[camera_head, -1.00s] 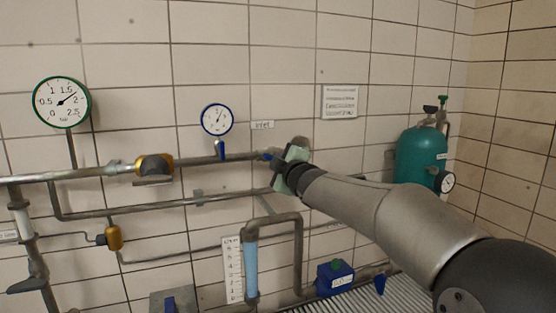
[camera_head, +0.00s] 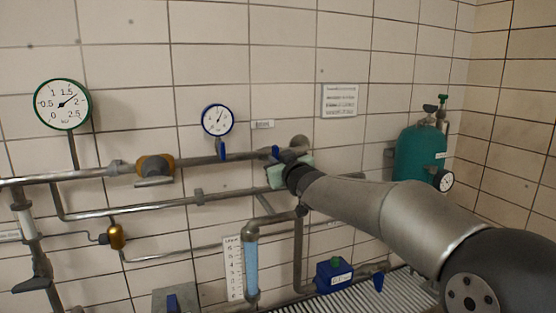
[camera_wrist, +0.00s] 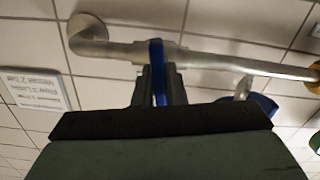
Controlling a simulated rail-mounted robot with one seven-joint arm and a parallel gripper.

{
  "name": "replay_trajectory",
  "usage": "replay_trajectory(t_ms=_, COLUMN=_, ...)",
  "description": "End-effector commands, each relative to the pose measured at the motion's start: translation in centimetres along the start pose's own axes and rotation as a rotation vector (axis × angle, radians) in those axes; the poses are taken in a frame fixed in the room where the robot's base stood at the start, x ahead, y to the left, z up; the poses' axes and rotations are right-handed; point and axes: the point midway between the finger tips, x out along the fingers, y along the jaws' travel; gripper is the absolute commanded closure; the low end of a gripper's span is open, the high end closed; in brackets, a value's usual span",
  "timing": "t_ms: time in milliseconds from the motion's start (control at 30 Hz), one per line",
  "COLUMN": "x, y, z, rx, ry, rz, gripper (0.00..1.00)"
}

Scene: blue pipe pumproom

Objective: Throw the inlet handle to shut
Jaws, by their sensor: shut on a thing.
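In the wrist view the blue handle (camera_wrist: 158,62) stands upright in the picture, across the pipe. My gripper (camera_head: 281,161) is at the handle, and its pale green body hides much of it in the head view. In the wrist view the two dark fingers of my gripper (camera_wrist: 159,82) are shut on the handle, one on each side.
A yellow-bodied valve (camera_head: 154,168) is farther left. A lower pipe (camera_head: 150,206) runs below. A green tank (camera_head: 420,160) stands at right, beyond my arm.

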Motion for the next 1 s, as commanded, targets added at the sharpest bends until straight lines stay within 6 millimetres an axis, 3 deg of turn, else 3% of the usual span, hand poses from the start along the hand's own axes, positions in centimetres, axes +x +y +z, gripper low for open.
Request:
replay_trajectory(t_ms=400, x=0.01, y=-0.02, z=-0.04, rx=0.205, ry=0.0, rz=-0.001, gripper=1.0)
replay_trajectory(t_ms=967, x=0.01, y=-0.02, z=0.0, rx=0.24, ry=0.0, rz=0.0, gripper=1.0)
replay_trajectory(t_ms=1000, x=0.01, y=-0.02, z=0.0, rx=0.24, ry=0.0, rz=0.0, gripper=0.86)
